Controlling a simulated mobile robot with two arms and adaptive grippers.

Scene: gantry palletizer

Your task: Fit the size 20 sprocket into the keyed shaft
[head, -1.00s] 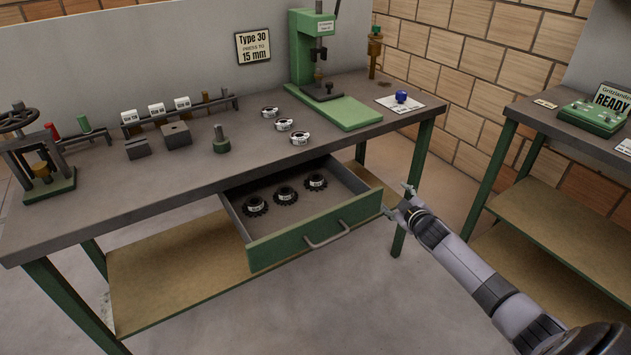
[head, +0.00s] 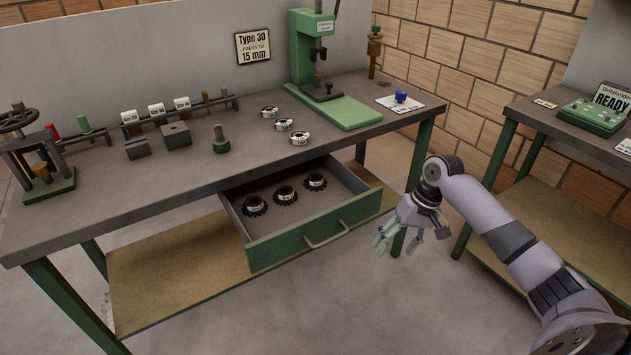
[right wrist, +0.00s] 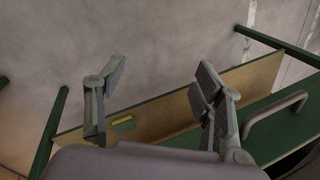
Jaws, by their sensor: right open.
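Three dark toothed sprockets (head: 285,195) with pale labelled hubs lie in a row in the open drawer (head: 262,254); their sizes are too small to read. A short upright shaft on a round green base (head: 221,146) stands on the bench; I cannot tell whether it is the keyed shaft. My right gripper (head: 399,243) is open and empty, fingers pointing down, right of the drawer's front and apart from it. In the right wrist view my right gripper (right wrist: 160,77) shows its fingers spread above the lower shelf, with the drawer handle (right wrist: 274,116) to the right. My left gripper is out of view.
Several labelled rings (head: 284,124) lie on the bench (head: 180,181). A green press (head: 315,50) stands behind, and a blue object (head: 401,96) sits on a white card. A second bench (head: 570,128) with a "READY" box stands right. The lower shelf (head: 170,278) is mostly bare.

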